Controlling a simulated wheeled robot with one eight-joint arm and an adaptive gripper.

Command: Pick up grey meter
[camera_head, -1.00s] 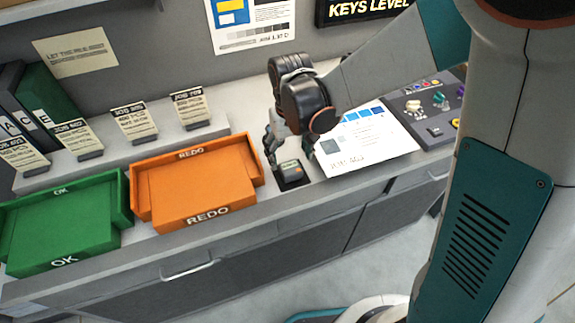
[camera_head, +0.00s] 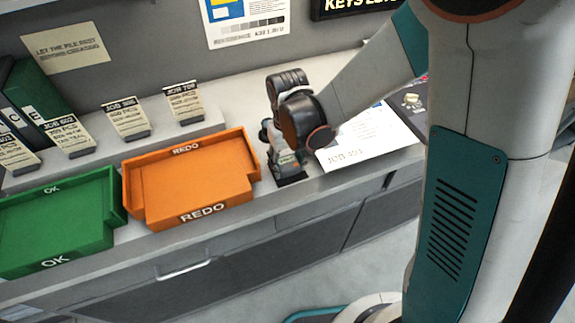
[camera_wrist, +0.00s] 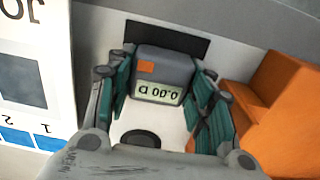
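The grey meter (camera_wrist: 162,75) has a small display and an orange square on its face. In the wrist view it lies between the two teal-padded fingers of my gripper (camera_wrist: 163,80), at the edge of a black pad (camera_wrist: 170,38). One finger is on each side, very close to the meter, with narrow gaps seeming to remain. In the head view my gripper (camera_head: 285,155) is down over the meter (camera_head: 289,161) at the bench's front edge, hiding part of it.
An orange REDO tray (camera_head: 190,180) stands just left of the meter, with a green OK tray (camera_head: 55,222) further left. A white printed sheet (camera_head: 365,145) lies to the right. Job cards (camera_head: 184,100) stand on a ledge behind the trays.

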